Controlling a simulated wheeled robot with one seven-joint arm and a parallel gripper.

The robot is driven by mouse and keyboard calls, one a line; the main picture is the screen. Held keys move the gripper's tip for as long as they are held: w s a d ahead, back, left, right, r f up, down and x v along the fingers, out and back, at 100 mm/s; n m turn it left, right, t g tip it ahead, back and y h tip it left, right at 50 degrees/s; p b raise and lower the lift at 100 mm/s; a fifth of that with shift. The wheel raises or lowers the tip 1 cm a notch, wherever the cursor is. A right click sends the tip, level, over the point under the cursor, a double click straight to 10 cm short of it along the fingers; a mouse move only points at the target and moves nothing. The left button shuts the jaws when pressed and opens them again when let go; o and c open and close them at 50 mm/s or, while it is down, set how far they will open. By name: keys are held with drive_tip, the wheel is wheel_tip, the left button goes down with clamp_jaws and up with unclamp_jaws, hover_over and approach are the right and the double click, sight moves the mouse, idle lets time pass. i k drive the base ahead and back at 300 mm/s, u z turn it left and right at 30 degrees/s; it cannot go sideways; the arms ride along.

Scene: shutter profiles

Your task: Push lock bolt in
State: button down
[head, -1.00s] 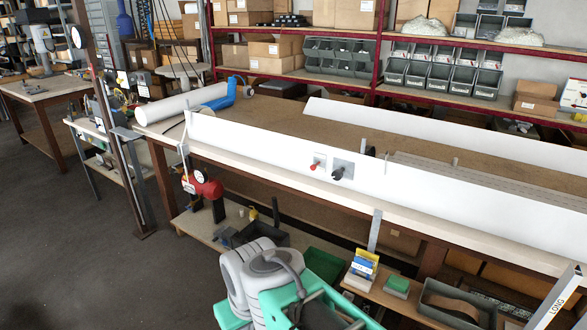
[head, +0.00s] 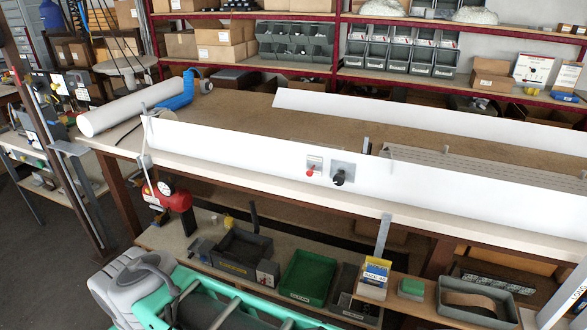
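A long white profile (head: 230,149) stands on its edge along the front of the workbench. On its face are a small light plate with a red knob-like part (head: 312,170) and, just right of it, a grey plate (head: 348,167) with a black knob-like part (head: 339,177). Both parts stick out from the face. I cannot tell which of them is the lock bolt, nor how far either is pushed in. My gripper is not in view; only grey and teal parts of my own body show at the bottom left.
A second white profile (head: 420,113) lies behind on the brown bench top (head: 240,112). A white roll (head: 125,108) lies at the bench's left end. A grey upright (head: 383,238) stands at the bench front. Below are a green bin (head: 307,277) and a red device (head: 170,194).

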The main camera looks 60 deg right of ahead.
sight(309, 174)
drive_tip(key=z, duration=0.45)
drive_tip(key=i, duration=0.75)
drive_tip(key=z, duration=0.65)
